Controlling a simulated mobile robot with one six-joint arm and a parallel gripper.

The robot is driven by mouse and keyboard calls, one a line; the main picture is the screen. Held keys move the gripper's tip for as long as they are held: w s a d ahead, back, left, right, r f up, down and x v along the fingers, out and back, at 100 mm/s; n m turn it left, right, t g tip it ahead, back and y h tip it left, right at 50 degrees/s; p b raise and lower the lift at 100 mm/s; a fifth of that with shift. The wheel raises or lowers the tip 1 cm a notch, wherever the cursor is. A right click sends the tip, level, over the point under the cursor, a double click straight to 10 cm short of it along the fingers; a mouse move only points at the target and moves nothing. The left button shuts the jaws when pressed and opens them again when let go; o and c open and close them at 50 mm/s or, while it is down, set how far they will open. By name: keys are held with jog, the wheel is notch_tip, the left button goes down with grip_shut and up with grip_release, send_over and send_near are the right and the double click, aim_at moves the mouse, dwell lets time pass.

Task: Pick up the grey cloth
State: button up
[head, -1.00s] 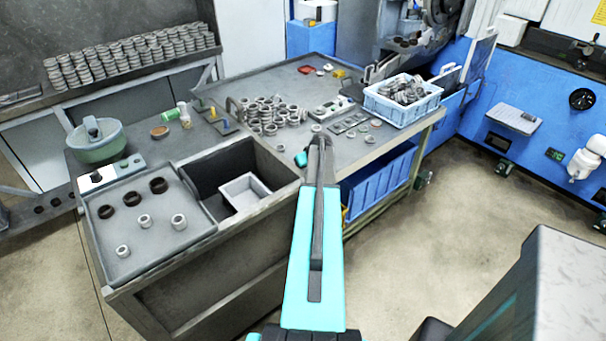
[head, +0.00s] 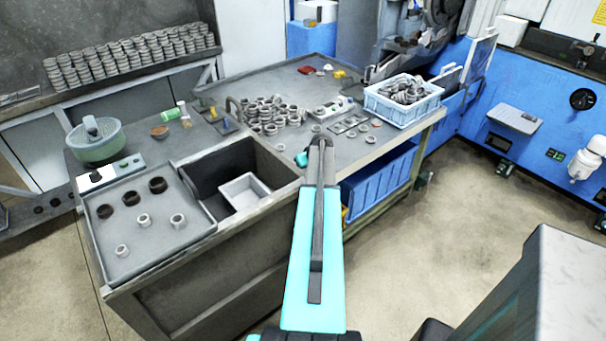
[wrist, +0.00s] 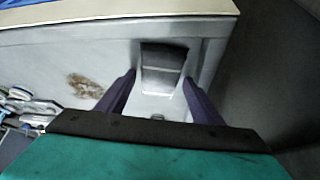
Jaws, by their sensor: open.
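In the wrist view, a dark grey, folded-looking piece (wrist: 163,58) lies on a pale grey surface (wrist: 60,62); it looks like the grey cloth, though the picture is too coarse to be sure. My gripper (wrist: 159,78) is open, with one dark finger to each side of this piece. The piece lies between and just beyond the fingertips; I cannot tell whether they touch it. In the head view my own arm points to the near edge of the worktable (head: 240,84) and hides the gripper and this piece.
Rings (head: 268,112) stand grouped on the worktable, beside a blue crate (head: 402,110) of parts. A sunken bay with a pale tray (head: 244,192) is left of my arm, and a grey tray (head: 150,245) with several rings is further left.

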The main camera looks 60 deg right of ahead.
jog(key=c, duration=0.8)
jog(key=shift+r, duration=0.15)
jog(key=shift+r+p, duration=0.25)
jog(key=shift+p, duration=0.3)
jog(key=shift+r+b, duration=1.45)
jog(key=shift+r, duration=3.45)
jog(key=o, duration=0.5)
jog(key=shift+c, duration=0.2)
jog(key=c, duration=0.4)
